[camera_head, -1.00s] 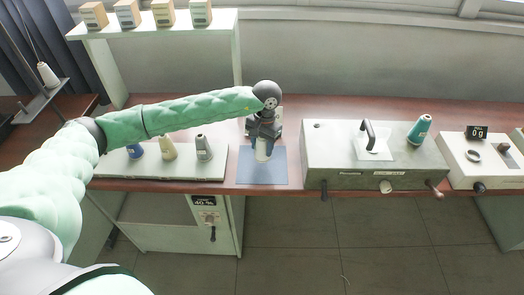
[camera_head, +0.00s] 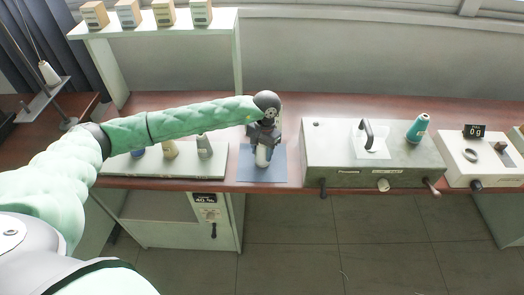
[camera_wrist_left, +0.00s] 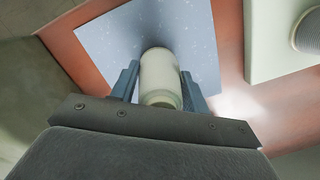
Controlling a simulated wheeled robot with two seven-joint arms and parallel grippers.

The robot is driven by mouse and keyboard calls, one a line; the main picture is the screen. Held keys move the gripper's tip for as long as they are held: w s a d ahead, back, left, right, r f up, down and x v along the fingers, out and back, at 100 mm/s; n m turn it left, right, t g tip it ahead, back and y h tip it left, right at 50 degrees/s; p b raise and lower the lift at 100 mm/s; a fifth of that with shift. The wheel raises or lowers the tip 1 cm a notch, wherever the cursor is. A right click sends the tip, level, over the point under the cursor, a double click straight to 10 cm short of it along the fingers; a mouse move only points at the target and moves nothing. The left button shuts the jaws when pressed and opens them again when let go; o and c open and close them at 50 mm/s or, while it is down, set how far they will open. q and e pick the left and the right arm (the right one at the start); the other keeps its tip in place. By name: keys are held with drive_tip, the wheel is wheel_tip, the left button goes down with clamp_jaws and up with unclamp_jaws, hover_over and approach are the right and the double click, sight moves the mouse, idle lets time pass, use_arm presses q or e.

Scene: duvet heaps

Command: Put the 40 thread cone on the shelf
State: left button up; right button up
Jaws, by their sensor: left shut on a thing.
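My left gripper (camera_head: 265,144) points down over the blue-grey mat (camera_head: 248,176) and is shut on a pale cream thread cone (camera_head: 263,157). The wrist view shows the cone (camera_wrist_left: 160,75) between the two fingers, with the mat (camera_wrist_left: 112,45) behind it. I cannot tell whether the cone touches the mat, and I cannot read a number on it. The white shelf (camera_head: 150,29) is at the upper left, with several labelled boxes (camera_head: 128,13) on top. My right gripper is not in view.
Blue, yellowish and grey cones (camera_head: 204,147) stand on a pale board (camera_head: 210,171) left of the mat. A metal machine box (camera_head: 345,178) with a teal cone (camera_head: 418,129) stands right. A cabinet display below the table (camera_head: 206,199) reads about 40 %.

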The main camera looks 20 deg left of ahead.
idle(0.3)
use_arm(q)
drive_tip(key=o, duration=1.1)
